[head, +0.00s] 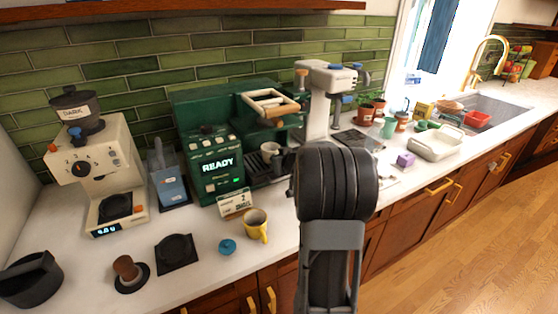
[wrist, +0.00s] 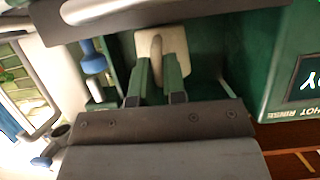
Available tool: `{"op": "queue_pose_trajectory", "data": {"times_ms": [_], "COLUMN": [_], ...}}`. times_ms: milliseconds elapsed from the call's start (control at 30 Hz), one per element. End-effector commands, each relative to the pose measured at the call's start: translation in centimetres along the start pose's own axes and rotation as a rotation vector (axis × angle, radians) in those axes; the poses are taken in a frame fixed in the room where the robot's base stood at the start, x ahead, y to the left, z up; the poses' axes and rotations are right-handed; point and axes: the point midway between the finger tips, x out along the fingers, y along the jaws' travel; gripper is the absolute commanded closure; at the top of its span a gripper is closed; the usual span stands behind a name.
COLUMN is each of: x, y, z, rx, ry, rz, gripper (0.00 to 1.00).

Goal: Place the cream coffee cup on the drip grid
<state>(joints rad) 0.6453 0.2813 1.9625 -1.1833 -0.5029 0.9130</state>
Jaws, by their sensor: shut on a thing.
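The cream coffee cup (head: 270,150) shows at the front of the green coffee machine (head: 212,160), just left of my arm. In the wrist view my gripper (wrist: 157,72) has its two green fingers closed on the cup (wrist: 176,42) at its handle. In the head view my arm hides most of the gripper. The dark drip grid (head: 262,181) lies low in the machine's bay, partly behind my arm. The cup appears above or close to it; I cannot tell whether they touch.
The READY panel (head: 217,168) stands close left of the cup. A yellow mug (head: 256,225), a small sign (head: 235,203) and a blue lid-like piece (head: 227,247) are on the counter in front. A grinder (head: 95,160) stands at left. Plants and dishes stand at right.

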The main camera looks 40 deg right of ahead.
Motion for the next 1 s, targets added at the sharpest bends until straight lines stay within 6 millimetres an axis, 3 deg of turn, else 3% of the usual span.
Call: {"op": "queue_pose_trajectory", "data": {"times_ms": [467, 500, 800, 1000], "x": [0.14, 0.14, 0.14, 0.14], "y": [-0.01, -0.01, -0.01, -0.01], "z": [0.29, 0.29, 0.31, 0.38], "rx": [0.000, 0.000, 0.000, 0.000], "ry": [0.001, 0.001, 0.000, -0.001], "rz": [0.000, 0.000, 0.000, 0.000], "gripper": [1.00, 0.88, 0.59, 0.59]}}
